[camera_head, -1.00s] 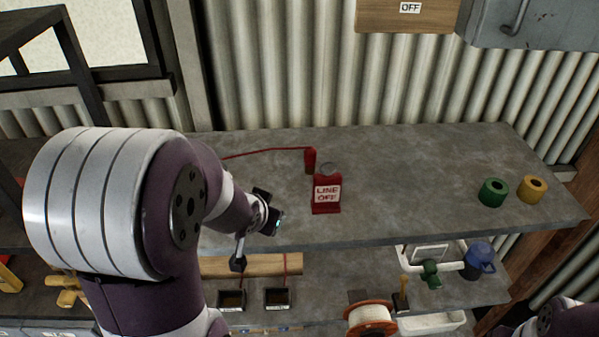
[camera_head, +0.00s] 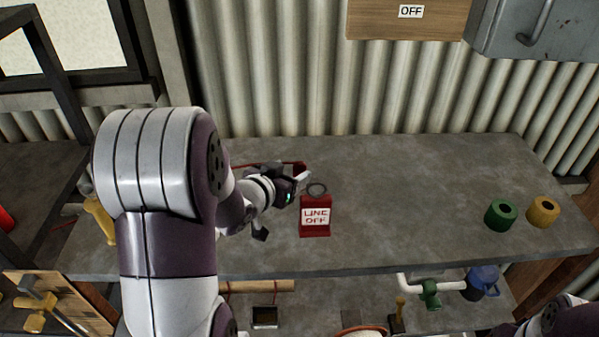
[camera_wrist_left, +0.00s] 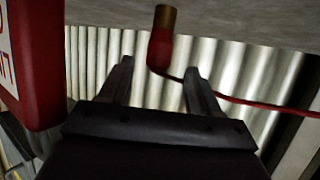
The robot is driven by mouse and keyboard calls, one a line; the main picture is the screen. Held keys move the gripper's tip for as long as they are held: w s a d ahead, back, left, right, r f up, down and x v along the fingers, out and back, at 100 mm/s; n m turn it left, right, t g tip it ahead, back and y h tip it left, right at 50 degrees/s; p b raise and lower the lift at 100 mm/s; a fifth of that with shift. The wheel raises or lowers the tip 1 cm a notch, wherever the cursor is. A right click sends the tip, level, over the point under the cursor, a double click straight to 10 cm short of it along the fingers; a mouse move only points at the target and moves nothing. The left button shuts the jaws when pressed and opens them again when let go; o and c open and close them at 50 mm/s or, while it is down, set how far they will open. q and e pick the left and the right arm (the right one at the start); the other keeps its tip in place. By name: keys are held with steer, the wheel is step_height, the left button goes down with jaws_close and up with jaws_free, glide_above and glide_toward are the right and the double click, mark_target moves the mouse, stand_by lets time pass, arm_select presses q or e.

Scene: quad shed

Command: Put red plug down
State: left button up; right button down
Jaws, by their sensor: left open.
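The red plug (camera_head: 301,166) is mostly hidden behind my left gripper (camera_head: 290,181) in the head view, on the bench beside the red "LINE OFF" block. In the left wrist view the red plug (camera_wrist_left: 160,50) shows whole, with its brass end against the bench surface and a red cord (camera_wrist_left: 255,102) running from its other end. My left gripper (camera_wrist_left: 160,82) is open. Its two fingers are on either side of the plug's red end, with a gap visible at both sides. My right gripper is out of view; only part of my right arm shows at the bottom right.
The red "LINE OFF" block (camera_head: 315,229) stands close to the right of my left gripper. A green ring (camera_head: 500,214) and a yellow ring (camera_head: 543,211) sit at the bench's right end. The bench (camera_head: 410,190) between is clear. A corrugated wall (camera_head: 300,80) rises behind.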

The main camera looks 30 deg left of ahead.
mark_target(297, 169)
arm_select(q)
steer(key=x, duration=0.3)
steer(key=shift+w+d, duration=0.15)
steer(key=shift+w, duration=0.3)
steer(key=shift+s+r, duration=0.1)
steer(key=shift+s, duration=0.3)
steer(key=c, duration=0.5)
steer(key=shift+w, duration=0.15)
jaws_close()
